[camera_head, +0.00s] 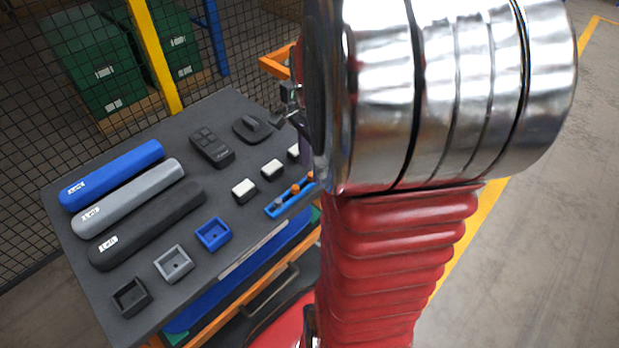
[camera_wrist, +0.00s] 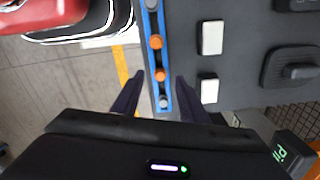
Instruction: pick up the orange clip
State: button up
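Two orange clips show in the wrist view, the upper one (camera_wrist: 155,42) and the lower one (camera_wrist: 160,75), seated in a narrow blue rack (camera_wrist: 168,62). Grey pieces sit at either end of the rack. My gripper (camera_wrist: 158,78) is open, with one dark fingertip on each side of the rack around the lower orange clip; I cannot tell the height gap. In the head view the blue rack (camera_head: 271,211) lies at the right edge of the dark tabletop, with an orange clip (camera_head: 295,189) and another (camera_head: 310,176). My arm hides most of my gripper there.
White blocks (camera_head: 244,190) stand beside the rack. Long blue (camera_head: 112,174), grey and black cases lie at the table's left. Small open boxes, including a blue one (camera_head: 213,234), line the front. A dark keypad (camera_head: 212,147) and a dark mouse-like piece (camera_head: 252,129) sit behind.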

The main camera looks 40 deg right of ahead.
notch_tip(320, 180, down, 2)
jog(key=shift+f, duration=0.1)
dwell(0.5)
grip_shut()
